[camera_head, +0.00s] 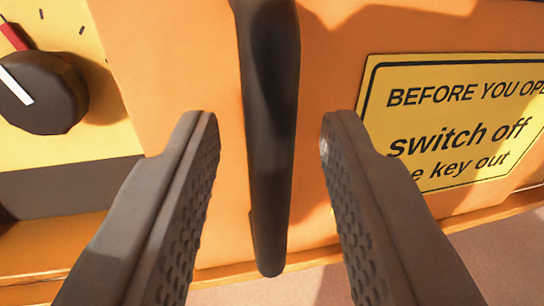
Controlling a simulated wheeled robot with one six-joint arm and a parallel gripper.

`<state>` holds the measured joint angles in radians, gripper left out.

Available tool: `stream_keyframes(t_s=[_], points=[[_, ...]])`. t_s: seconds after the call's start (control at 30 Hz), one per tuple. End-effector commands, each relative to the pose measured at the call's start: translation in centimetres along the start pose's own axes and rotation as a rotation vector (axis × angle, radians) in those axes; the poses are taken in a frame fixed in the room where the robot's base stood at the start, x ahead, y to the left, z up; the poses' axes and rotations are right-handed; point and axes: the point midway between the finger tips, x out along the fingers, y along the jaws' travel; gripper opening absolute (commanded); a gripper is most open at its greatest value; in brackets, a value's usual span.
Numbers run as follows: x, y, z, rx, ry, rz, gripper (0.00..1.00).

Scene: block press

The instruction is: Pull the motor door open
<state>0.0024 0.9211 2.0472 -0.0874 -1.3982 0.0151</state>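The motor door (330,120) is an orange panel that fills the middle of the view. A black upright bar handle (270,130) stands on it, running from the top edge down to a rounded lower end. My gripper (268,135) is open, with one dark ribbed finger on each side of the handle. Gaps show between the handle and both fingers, so neither appears to touch it. The upper end of the handle is out of view.
A black rotary knob (42,92) with a white pointer sits on a yellow plate at the left. A yellow warning sign (455,120) reading "switch off" is at the right, partly behind the right finger. Pale floor (300,292) shows below the panel.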

Motion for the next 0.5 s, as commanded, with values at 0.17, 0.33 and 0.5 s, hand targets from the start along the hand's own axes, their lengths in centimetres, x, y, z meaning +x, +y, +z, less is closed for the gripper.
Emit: stream_keyframes(t_s=[0.17, 0.33, 0.5], points=[[-3.5, 0.0, 0.1, 0.0, -0.002, 0.0, 0.32], [-6.9, 0.0, 0.0, 0.001, -0.002, 0.0, 0.32], [-10.3, 0.0, 0.0, 0.0, -0.003, 0.001, 0.32]])
